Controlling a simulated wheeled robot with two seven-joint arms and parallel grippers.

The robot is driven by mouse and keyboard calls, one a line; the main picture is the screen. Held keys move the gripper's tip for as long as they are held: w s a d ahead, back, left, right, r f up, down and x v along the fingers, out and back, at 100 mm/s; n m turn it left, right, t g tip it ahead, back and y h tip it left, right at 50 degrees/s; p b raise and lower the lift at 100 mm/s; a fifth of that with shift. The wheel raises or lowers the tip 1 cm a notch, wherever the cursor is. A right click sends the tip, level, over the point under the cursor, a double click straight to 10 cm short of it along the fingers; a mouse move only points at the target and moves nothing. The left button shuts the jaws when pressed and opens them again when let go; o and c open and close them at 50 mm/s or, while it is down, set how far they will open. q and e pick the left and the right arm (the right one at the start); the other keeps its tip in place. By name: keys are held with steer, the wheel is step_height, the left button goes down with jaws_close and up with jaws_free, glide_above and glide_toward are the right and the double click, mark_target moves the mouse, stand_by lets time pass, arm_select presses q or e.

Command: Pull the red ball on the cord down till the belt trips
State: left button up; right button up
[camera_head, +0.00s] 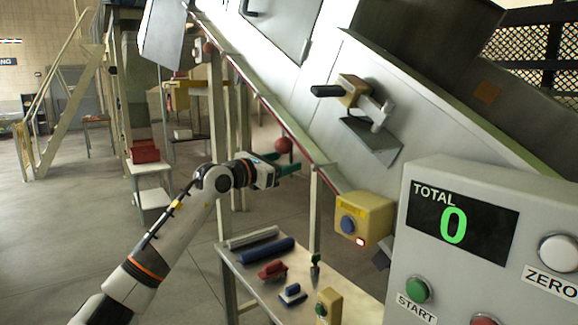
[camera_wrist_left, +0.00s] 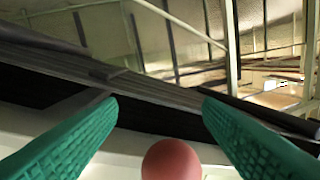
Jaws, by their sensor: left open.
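The red ball (camera_head: 284,145) hangs at the lower edge of the sloping belt frame, close to a thin red cord (camera_head: 262,97) running along that edge. My left gripper (camera_head: 287,160) is open, its green fingers just below and beside the ball. In the left wrist view the ball (camera_wrist_left: 171,160) shows at the bottom, between the two green fingers (camera_wrist_left: 160,102) and apart from both. A yellow box (camera_head: 364,218) with a blue button and a lit red lamp sits at the cord's lower end. My right gripper is not in view.
A grey panel (camera_head: 476,190) at the right reads TOTAL 0, with a green START button (camera_head: 418,290). A low bench (camera_head: 258,283) below holds a blue roll, a red tool and other small items. A post (camera_head: 315,215) stands right of the ball. Open floor lies left.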

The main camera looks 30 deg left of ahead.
arm_select(q)
steer(key=s+a+b, duration=0.1)
steer(key=s+b, duration=0.2)
steer(key=s, duration=0.6)
steer(key=shift+a+b, duration=0.35)
steer(key=shift+a, duration=0.05)
